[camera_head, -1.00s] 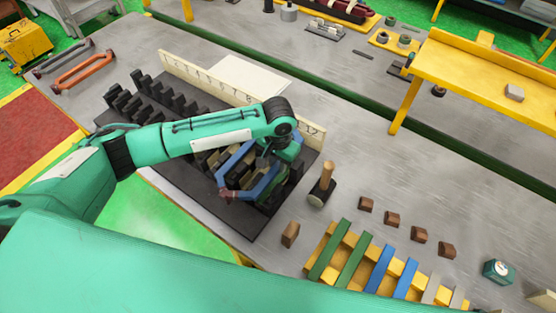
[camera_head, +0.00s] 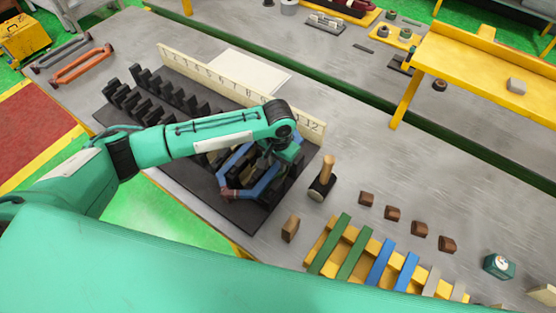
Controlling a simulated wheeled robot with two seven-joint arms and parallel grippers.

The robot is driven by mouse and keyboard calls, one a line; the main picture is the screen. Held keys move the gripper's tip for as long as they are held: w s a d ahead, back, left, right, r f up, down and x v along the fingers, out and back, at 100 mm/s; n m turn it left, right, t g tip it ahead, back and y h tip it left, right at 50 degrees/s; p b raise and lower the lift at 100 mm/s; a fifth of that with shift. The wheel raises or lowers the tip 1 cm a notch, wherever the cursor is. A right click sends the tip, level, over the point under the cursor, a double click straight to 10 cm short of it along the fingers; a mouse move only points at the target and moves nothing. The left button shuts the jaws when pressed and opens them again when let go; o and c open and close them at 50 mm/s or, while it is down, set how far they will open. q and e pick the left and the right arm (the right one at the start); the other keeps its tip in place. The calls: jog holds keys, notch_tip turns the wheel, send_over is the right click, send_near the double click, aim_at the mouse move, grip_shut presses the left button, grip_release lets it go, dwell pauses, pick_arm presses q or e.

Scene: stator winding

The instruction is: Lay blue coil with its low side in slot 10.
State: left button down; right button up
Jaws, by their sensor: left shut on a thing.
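The blue coil (camera_head: 266,184) is a six-sided loop with a brown taped end at its near left corner. It lies at the right part of the dark stator block (camera_head: 190,193), among the dark teeth. My left gripper (camera_head: 272,165) is shut on the coil from above; its fingers are mostly hidden by the wrist. The number strip (camera_head: 215,84) stands behind the block, and 12 shows at its right end. My forearm covers part of the teeth, so I cannot tell which slot the coil's low side is in. My right gripper is not in view.
A mallet (camera_head: 322,179) stands right of the block. Several brown wedges (camera_head: 392,214) and a yellow rack (camera_head: 322,243) with green, blue and grey strips lie to the right. An orange coil (camera_head: 82,66) lies far left. A yellow shelf (camera_head: 480,70) stands at the back right.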

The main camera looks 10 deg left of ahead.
pick_arm(q)
jog(key=shift+f, duration=0.55)
jog(key=shift+f, duration=0.15)
jog(key=shift+f, duration=0.25)
dwell(0.9)
jog(key=c, duration=1.1)
grip_release()
jog(key=shift+c, duration=0.2)
jog(key=shift+f, duration=0.1)
jog(key=shift+p, duration=0.3)
jog(key=shift+r, duration=0.25)
jog(key=shift+r+p, duration=0.6)
jog(key=shift+p, duration=0.35)
